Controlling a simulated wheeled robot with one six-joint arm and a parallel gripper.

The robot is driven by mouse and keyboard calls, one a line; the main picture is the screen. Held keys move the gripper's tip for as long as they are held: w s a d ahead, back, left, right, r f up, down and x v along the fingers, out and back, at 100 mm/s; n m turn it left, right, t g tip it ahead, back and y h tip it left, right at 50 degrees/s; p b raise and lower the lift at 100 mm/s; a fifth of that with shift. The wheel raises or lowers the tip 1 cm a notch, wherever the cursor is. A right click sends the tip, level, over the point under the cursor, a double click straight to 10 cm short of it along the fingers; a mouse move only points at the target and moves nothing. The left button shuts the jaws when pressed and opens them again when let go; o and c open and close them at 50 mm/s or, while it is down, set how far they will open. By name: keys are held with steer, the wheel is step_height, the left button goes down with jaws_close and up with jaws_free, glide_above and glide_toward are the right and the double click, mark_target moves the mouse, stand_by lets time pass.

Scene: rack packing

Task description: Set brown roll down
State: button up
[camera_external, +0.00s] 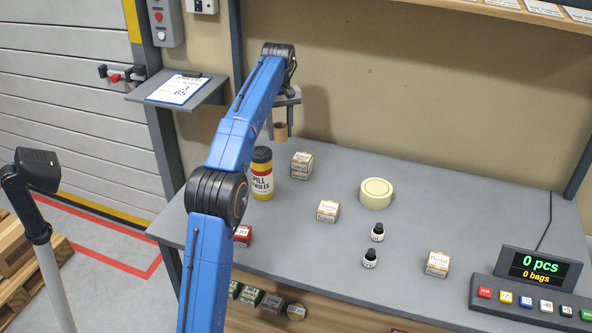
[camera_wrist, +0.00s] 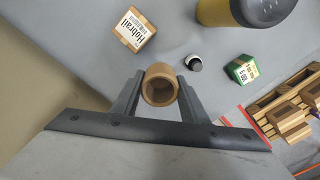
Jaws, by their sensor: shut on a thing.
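The brown roll (camera_external: 280,131) is a small hollow cardboard tube. My gripper (camera_external: 281,118) is shut on it and holds it up at the back left of the grey table (camera_external: 330,265), above the tabletop as far as I can tell. In the wrist view the roll (camera_wrist: 160,86) sits between the two dark fingers of my gripper (camera_wrist: 160,95), with its open end facing the camera. The exact height of the roll over the table cannot be told.
A yellow spill-granules canister (camera_external: 262,180) stands just below the roll in the external view. A brown-and-white box (camera_external: 301,165), another box (camera_external: 328,211), a cream tape roll (camera_external: 376,193) and two small dark bottles (camera_external: 377,233) stand rightward. Bare tabletop lies between them.

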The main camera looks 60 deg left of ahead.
steer(key=d, duration=1)
steer(key=n, duration=0.2)
glide_toward(296, 203)
steer(key=shift+f, duration=3.05)
steer(key=shift+f, duration=0.1)
steer(key=o, duration=1)
steer(key=shift+o, duration=0.2)
step_height(296, 203, up, 12)
